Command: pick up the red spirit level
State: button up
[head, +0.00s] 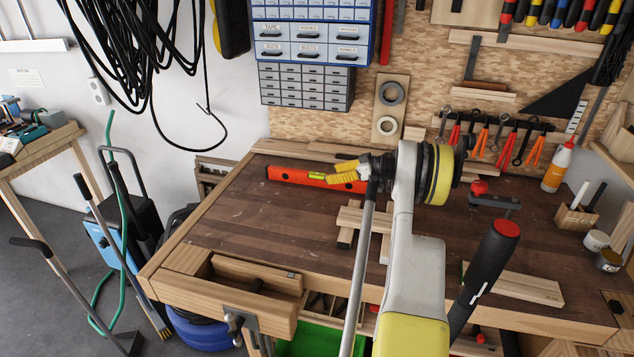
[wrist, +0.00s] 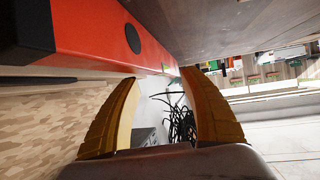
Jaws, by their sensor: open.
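The red spirit level (head: 290,175) lies along the back of the wooden workbench, a yellow-green vial near its middle. Its right part is partly hidden by my gripper (head: 337,177). In the wrist view, the level (wrist: 90,35) fills the upper left and runs away towards the middle, with a dark round spot on its face. My gripper (wrist: 158,75) shows there as two yellow fingers spread apart, with nothing held between them. The level's far end appears just beyond the fingertips; I cannot tell whether they touch it.
The workbench (head: 225,215) is clear at left. Wooden pieces (head: 349,217) lie near its middle, partly behind my arm. A red-topped clamp (head: 494,201) and a wooden board (head: 520,287) are to the right.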

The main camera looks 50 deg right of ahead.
aim_at(323, 175)
jog(key=b+x, duration=0.3)
jog(key=x, duration=0.4)
jog(key=shift+w+a+f, duration=0.15)
jog(key=shift+w+f, duration=0.1)
jog(key=shift+r, duration=0.1)
grip_shut()
